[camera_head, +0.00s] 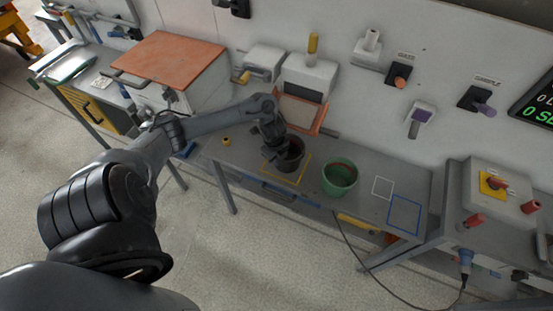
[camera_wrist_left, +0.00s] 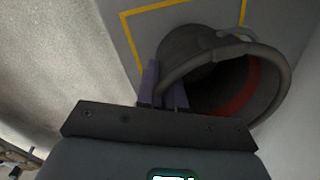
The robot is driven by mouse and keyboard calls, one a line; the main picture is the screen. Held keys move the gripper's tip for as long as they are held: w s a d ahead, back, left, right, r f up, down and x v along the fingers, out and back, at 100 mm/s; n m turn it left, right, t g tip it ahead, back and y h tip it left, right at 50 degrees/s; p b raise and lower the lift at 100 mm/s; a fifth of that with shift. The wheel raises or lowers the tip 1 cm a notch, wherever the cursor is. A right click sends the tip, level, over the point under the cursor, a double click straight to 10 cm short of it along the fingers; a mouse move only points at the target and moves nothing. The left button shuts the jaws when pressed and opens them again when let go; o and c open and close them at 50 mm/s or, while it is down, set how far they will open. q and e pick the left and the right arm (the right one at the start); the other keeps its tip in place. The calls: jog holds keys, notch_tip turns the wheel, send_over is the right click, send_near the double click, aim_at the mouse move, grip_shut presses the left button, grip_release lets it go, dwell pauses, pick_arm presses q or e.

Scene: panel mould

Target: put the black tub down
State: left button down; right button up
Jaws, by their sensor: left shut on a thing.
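The black tub (camera_head: 291,158) is at the yellow-outlined square on the grey bench in the head view. I cannot tell whether its base touches the bench. In the left wrist view the tub (camera_wrist_left: 190,45) shows its dark inside with a red band and its thick rim. My left gripper (camera_head: 272,147) is at the tub's left rim, and its purple fingers (camera_wrist_left: 163,88) are shut on that rim. The yellow outline (camera_head: 303,175) shows around the tub, and also in the left wrist view (camera_wrist_left: 126,30). My right gripper is not in view.
A green tub (camera_head: 340,178) stands just right of the black tub. White (camera_head: 382,187) and blue (camera_head: 404,215) outlined areas on the bench's right are empty. A small yellow piece (camera_head: 226,141) lies on the left. A machine with a tilted orange-framed plate (camera_head: 301,113) stands behind.

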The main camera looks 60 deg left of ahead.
pick_arm(q)
jog(key=c, duration=1.7)
grip_release()
jog(key=o, duration=0.4)
jog(key=shift+o, duration=0.2)
